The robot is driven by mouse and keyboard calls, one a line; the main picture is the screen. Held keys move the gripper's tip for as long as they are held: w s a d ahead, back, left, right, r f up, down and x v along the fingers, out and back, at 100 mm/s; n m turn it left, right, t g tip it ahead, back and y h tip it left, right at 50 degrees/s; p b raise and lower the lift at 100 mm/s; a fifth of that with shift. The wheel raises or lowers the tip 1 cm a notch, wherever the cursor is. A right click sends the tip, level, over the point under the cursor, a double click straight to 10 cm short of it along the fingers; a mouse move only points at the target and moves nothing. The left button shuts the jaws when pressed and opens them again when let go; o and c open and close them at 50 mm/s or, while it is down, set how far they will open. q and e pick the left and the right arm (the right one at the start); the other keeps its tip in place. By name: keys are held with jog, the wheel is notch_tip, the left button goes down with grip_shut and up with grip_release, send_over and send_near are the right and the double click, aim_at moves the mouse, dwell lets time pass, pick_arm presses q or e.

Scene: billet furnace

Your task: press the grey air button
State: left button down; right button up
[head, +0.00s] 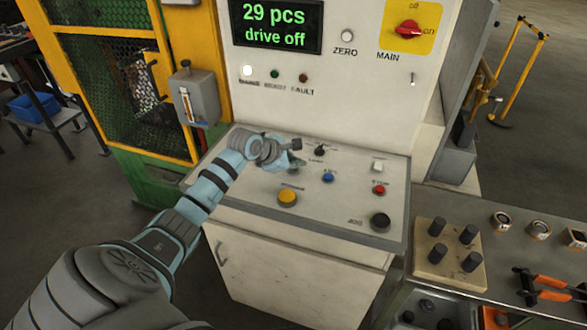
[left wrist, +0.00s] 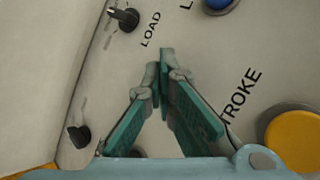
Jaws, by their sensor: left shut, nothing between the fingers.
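I cannot pick out a grey button marked as air in either view; part of the sloped control panel (head: 340,200) is hidden behind my left gripper (head: 297,163). That gripper is over the panel's upper left part, near the black LOAD knob (head: 320,151) and above the yellow button (head: 287,197). In the left wrist view its green-padded fingers (left wrist: 165,85) are shut and empty, pointing at the panel between the LOAD knob (left wrist: 127,18) and the yellow STROKE button (left wrist: 292,140). I cannot tell whether the tips touch the panel. My right gripper is not in view.
The panel also carries a blue button (head: 328,177), a red button (head: 379,189), a pale square switch (head: 377,166) and a black button (head: 380,222). A display (head: 277,23) reads "29 pcs drive off". A tool bench (head: 505,280) stands at the right.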

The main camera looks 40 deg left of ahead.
aim_at(295, 170)
pick_arm(q)
jog(key=shift+r, duration=0.1)
dwell(0.3)
jog(key=shift+r+p, duration=0.6)
jog(key=shift+r, duration=0.1)
notch_tip(295, 170, up, 5)
jog(key=p, duration=0.3)
dwell(0.8)
